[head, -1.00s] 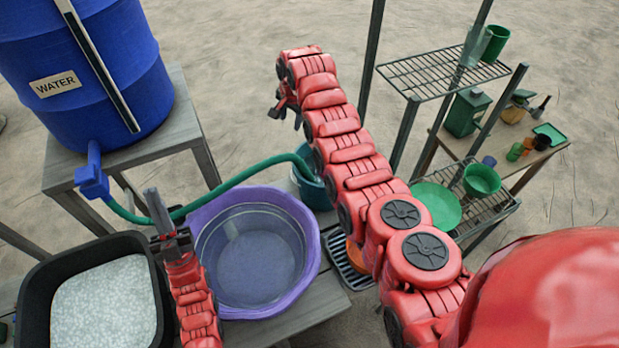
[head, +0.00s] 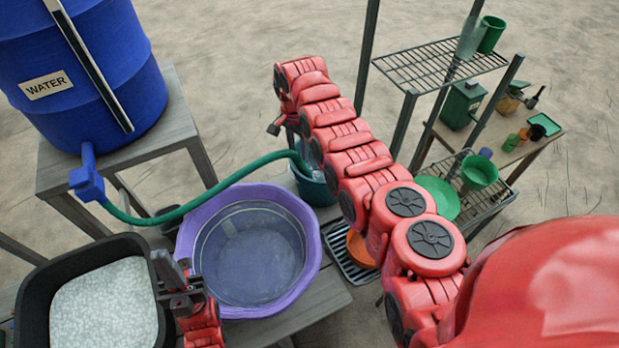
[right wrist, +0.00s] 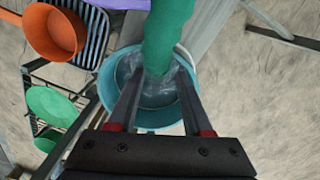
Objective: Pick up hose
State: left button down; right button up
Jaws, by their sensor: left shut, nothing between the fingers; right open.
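The green hose (head: 215,186) runs from the blue tap (head: 88,180) on the water barrel, over the purple basin, to the teal bucket (head: 318,186). Its outlet end is at the bucket. My right gripper (head: 277,126) is open above the hose near the bucket, partly hidden by its own arm. In the right wrist view, the hose (right wrist: 167,35) comes down in line with the gap between the open fingers (right wrist: 161,78); contact is not clear. Water shows in the bucket (right wrist: 160,122) below. My left gripper (head: 165,268) is shut and empty between the black tub and the basin.
The purple basin (head: 308,270) and the black tub (head: 35,285) of white grains stand at the front. The blue barrel (head: 90,65) is at left. A wire rack (head: 425,70) stands at right, with an orange pan (right wrist: 52,32) near the bucket.

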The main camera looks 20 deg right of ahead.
aim_at(300, 162)
jog(key=shift+s+d+f, duration=0.1)
jog(key=shift+f, duration=0.65)
notch_tip(300, 162, down, 4)
jog(key=shift+s+d+f+b, duration=0.1)
jog(key=shift+s+b, duration=0.05)
jog(key=shift+b, duration=0.85)
jog(key=shift+c, duration=0.2)
grip_shut()
jog(key=shift+r, duration=0.2)
